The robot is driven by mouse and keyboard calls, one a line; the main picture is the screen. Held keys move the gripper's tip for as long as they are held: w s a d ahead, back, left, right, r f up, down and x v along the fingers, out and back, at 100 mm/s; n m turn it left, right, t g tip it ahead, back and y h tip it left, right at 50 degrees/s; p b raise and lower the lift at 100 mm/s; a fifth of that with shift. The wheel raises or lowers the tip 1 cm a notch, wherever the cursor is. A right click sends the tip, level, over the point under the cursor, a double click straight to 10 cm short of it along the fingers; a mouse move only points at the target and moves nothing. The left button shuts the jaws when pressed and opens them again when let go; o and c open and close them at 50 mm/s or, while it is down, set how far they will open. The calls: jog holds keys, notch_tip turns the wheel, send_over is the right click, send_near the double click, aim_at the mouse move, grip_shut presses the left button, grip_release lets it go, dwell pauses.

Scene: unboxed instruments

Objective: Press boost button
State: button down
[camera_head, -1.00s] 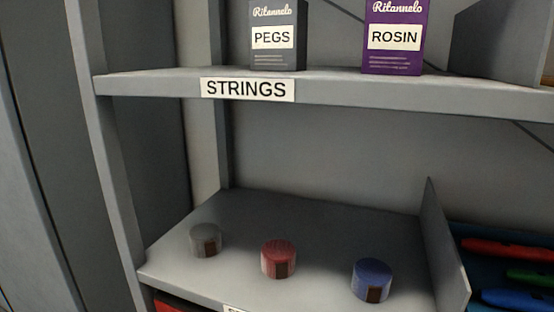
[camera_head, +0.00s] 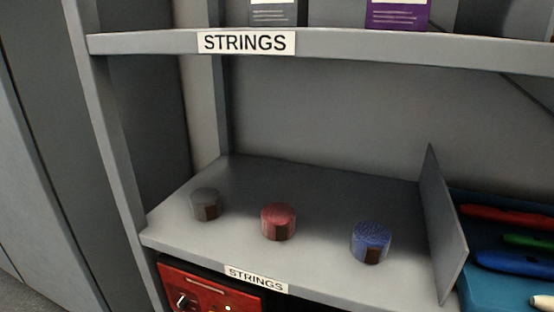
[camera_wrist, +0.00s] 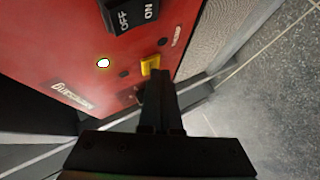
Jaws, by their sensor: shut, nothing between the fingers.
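A red panel (camera_wrist: 60,35) fills the upper left of the wrist view. It carries a black OFF/ON rocker switch (camera_wrist: 130,14), a small glowing light (camera_wrist: 103,63) and a yellow button or switch (camera_wrist: 150,65). A small label (camera_wrist: 176,37) beside the yellow part is too blurred to read. My gripper (camera_wrist: 157,74) is shut and empty, its tips right at the yellow part; I cannot tell whether they touch. The fingers hide part of the panel's lower edge. In the head view, the top of the red device (camera_head: 205,290) shows below the lower shelf. My gripper is not in the head view.
The lower shelf (camera_head: 320,190) above the red device holds a grey tin (camera_head: 204,204), a red tin (camera_head: 278,222) and a blue tin (camera_head: 371,242). A divider (camera_head: 440,225) stands to their right. Speckled floor (camera_wrist: 265,95) lies open at the right of the wrist view.

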jog(key=shift+w, duration=0.1)
dwell(0.5)
jog(key=shift+s+a+p, duration=0.2)
jog(key=shift+s+p, duration=0.1)
jog(key=shift+s, duration=0.25)
jog(key=s+a+p, duration=0.2)
jog(key=s+p, duration=0.2)
jog(key=s, duration=0.1)
jog(key=shift+s, duration=0.35)
dwell(0.3)
